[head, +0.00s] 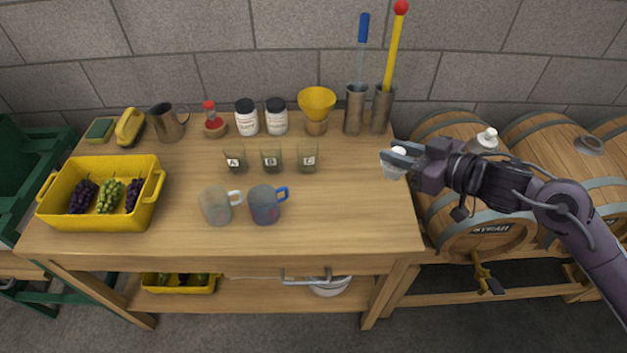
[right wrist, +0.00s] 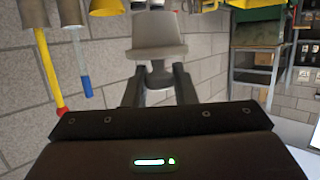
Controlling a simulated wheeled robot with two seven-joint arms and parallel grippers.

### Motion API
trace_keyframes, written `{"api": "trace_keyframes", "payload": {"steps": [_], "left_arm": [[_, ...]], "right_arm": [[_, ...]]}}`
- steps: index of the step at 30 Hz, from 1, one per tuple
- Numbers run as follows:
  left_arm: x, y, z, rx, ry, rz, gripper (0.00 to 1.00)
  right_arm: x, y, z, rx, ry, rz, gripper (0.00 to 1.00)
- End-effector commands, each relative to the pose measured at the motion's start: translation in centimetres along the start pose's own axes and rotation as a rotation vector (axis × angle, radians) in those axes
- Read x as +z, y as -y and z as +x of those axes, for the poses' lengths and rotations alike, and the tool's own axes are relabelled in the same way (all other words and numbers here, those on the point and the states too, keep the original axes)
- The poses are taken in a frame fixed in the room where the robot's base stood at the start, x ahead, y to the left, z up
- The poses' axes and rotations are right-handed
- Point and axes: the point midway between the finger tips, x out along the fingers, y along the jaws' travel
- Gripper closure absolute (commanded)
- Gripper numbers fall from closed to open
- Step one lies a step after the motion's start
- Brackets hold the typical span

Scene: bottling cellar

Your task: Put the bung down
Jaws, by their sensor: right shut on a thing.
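My right gripper (head: 384,157) is shut on a whitish bung (head: 396,166), above the right end of the wooden table (head: 340,215). In the right wrist view the bung (right wrist: 157,38) sits between the two fingertips, its wide end outward. The bung is clear of the tabletop as far as I can tell. Another white bung (head: 487,138) sits on top of a barrel behind my right arm. My left gripper is in neither view.
Three small lettered glasses (head: 272,160), two mugs (head: 266,205) and a yellow crate of grapes (head: 152,215) stand on the table. Steel cylinders (head: 354,110) with long tools stand at the back right. Barrels (head: 470,225) lie right of the table. The table's right front is bare.

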Motion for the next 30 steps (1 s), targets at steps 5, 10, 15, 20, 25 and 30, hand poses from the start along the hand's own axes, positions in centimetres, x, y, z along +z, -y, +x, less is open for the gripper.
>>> {"api": "trace_keyframes", "payload": {"steps": [5,10,15,20,25,30], "left_arm": [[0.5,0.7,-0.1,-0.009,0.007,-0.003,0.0],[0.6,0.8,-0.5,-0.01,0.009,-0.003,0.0],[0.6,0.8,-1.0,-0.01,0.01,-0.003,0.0],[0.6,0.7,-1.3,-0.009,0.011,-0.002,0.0],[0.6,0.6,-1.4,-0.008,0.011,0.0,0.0],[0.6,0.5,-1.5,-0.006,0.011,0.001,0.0]], "right_arm": [[1.1,0.0,0.3,0.0,0.002,0.004,0.98],[4.8,0.0,1.5,0.001,0.003,0.008,0.98],[9.2,0.0,2.9,0.003,0.001,0.007,0.98],[12.9,0.0,4.0,0.003,0.001,0.005,0.98],[15.1,0.0,4.8,0.002,-0.001,0.001,0.98],[16.7,0.0,5.2,0.002,0.001,0.002,0.98]]}}
